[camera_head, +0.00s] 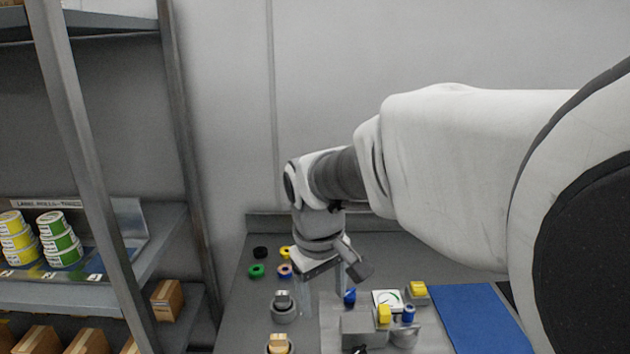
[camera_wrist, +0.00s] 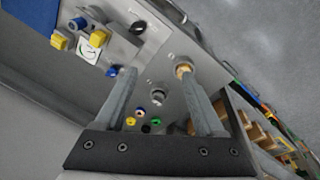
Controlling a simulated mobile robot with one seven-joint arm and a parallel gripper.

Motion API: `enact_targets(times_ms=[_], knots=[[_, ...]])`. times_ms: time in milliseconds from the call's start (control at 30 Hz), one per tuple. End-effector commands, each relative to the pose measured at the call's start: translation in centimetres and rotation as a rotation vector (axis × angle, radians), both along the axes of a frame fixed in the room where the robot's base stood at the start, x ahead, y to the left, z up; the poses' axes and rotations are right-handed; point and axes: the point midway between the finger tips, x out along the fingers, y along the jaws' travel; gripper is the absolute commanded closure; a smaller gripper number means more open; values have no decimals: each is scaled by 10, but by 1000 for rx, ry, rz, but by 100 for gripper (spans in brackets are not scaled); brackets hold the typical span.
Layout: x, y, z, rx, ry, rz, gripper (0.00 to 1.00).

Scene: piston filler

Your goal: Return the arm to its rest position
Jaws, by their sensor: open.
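My gripper (camera_head: 325,285) hangs at the end of my arm over the grey worktop, pointing down. In the wrist view its two fingers (camera_wrist: 158,78) stand wide apart with nothing held between them. My arm reaches in from the right of the head view and bends down at the wrist. In the head view the gripper is just left of a blue knob (camera_head: 349,296) and right of a grey knob-like part (camera_head: 282,302). The exact height of the fingertips above the worktop is hard to tell.
A machine with a gauge (camera_head: 387,299) and yellow blocks (camera_head: 418,289) stands right of the gripper, beside a blue mat (camera_head: 475,320). Several small coloured rings (camera_head: 256,270) and a tan-topped part (camera_head: 278,344) lie left. A shelf rack (camera_head: 75,150) holds label rolls and boxes.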

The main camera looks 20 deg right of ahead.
Motion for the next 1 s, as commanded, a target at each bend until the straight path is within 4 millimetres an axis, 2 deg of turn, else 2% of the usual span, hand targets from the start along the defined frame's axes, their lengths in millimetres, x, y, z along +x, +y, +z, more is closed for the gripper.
enact_targets(times_ms=[33,300,500,633,1000], knots=[[-17,6,71,-23,-211,-4,29],[-78,19,75,79,-312,-115,29],[-107,25,68,153,-361,-179,29],[-114,26,66,174,-373,-195,29],[-114,26,66,174,-373,-195,29]])
